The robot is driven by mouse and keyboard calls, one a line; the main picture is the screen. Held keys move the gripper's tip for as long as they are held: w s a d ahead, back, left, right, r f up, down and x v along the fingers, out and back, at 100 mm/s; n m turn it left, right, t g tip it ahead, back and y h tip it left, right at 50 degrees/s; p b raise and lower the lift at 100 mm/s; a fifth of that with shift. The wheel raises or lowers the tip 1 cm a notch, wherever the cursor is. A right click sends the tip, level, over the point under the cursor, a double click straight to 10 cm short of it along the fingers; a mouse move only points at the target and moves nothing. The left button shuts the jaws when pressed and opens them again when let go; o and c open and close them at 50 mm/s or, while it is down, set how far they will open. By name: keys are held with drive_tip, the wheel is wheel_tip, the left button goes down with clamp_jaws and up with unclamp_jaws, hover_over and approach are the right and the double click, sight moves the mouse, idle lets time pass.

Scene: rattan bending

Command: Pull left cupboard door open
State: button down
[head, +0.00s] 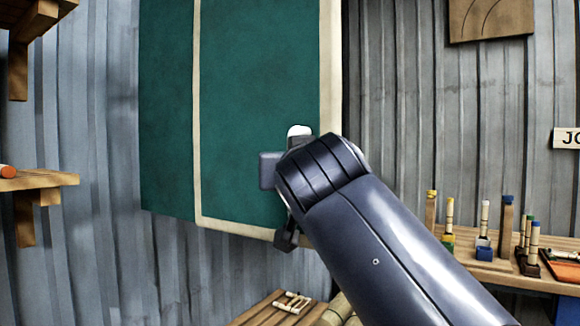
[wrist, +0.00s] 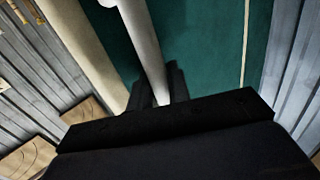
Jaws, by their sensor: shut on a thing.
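The green cupboard door (head: 255,70) has cream edging and hangs on the wall, left of centre in the head view. It also fills the background of the wrist view (wrist: 210,50). A pale, upright bar handle (head: 299,130) shows only its white top above my arm in the head view. In the wrist view the handle (wrist: 143,40) runs down between the dark fingers of my gripper (wrist: 158,92), which is shut on it. In the head view my arm hides most of the handle and the fingers. I cannot tell how far the door stands open.
A wooden bench (head: 465,262) with several coloured pegs and small blocks is at the right. A small shelf (head: 45,181) is on the left wall. A low wooden surface (head: 262,312) with pale sticks (head: 293,301) lies below the cupboard.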

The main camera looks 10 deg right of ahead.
drive_tip(key=c, duration=1.4)
unclamp_jaws()
drive_tip(key=shift+a, duration=0.1)
drive_tip(key=shift+s+a+b, duration=0.1)
drive_tip(key=shift+s+b, duration=2)
drive_tip(key=shift+s, duration=3.3)
drive_tip(key=w+p, duration=0.4)
drive_tip(key=w, duration=0.6)
drive_tip(key=shift+w+d, duration=0.2)
drive_tip(key=shift+w, duration=0.3)
drive_tip(key=shift+f, duration=0.1)
